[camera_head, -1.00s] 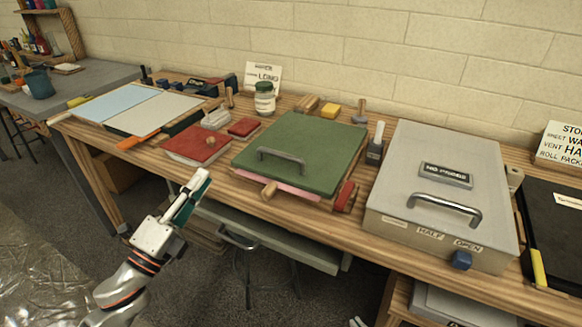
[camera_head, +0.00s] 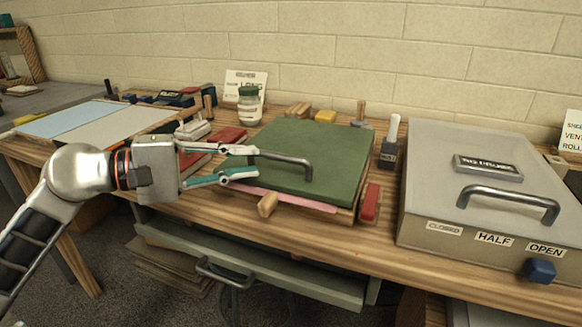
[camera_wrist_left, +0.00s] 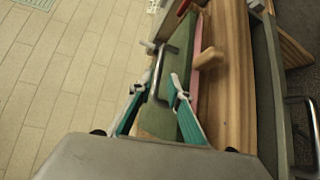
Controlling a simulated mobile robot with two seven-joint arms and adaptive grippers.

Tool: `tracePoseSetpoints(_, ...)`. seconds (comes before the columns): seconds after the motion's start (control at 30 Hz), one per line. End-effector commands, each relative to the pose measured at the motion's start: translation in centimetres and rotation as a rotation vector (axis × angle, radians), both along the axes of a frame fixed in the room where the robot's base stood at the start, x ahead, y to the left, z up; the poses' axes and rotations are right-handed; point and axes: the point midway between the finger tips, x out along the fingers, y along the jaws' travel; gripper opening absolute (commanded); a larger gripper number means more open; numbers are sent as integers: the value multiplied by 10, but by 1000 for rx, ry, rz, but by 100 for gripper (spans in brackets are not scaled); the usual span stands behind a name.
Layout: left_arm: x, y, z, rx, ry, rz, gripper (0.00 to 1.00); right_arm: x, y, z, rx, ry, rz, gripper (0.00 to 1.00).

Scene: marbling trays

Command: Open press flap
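The green press flap (camera_head: 320,145) lies flat and closed on its wooden press, with a pink edge (camera_head: 300,200) showing under its front. A metal bar handle (camera_head: 285,160) stands on the flap near its front edge. My left gripper (camera_head: 256,162) reaches in from the left at the handle's left end, its two fingers apart. In the left wrist view the handle (camera_wrist_left: 158,72) shows between the spread fingertips of the gripper (camera_wrist_left: 157,85); I cannot tell if they touch it. My right gripper is not in view.
A grey box (camera_head: 490,150) with a handle and CLOSED, HALF, OPEN labels stands right of the press. A red block (camera_head: 370,203) and a wooden peg (camera_head: 267,206) sit at the press's front. A jar (camera_head: 250,105) stands behind; a drawer (camera_head: 250,265) hangs below the table.

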Motion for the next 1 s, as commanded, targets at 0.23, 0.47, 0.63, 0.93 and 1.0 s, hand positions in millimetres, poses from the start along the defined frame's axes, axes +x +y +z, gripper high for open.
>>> tracePoseSetpoints(0.23, 11, -15, -1, 25, -31, 1, 18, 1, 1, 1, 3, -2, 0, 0)
tracePoseSetpoints(0.47, 26, -47, -7, 24, -27, 1, 18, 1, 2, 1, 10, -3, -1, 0)
tracePoseSetpoints(0.63, 34, -62, -10, 23, -26, 2, 18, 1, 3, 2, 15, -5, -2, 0)
tracePoseSetpoints(0.93, 37, -67, -10, 25, -27, 4, 18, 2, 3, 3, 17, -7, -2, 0)
tracePoseSetpoints(1.0, 37, -67, -10, 25, -27, 4, 18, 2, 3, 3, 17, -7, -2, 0)
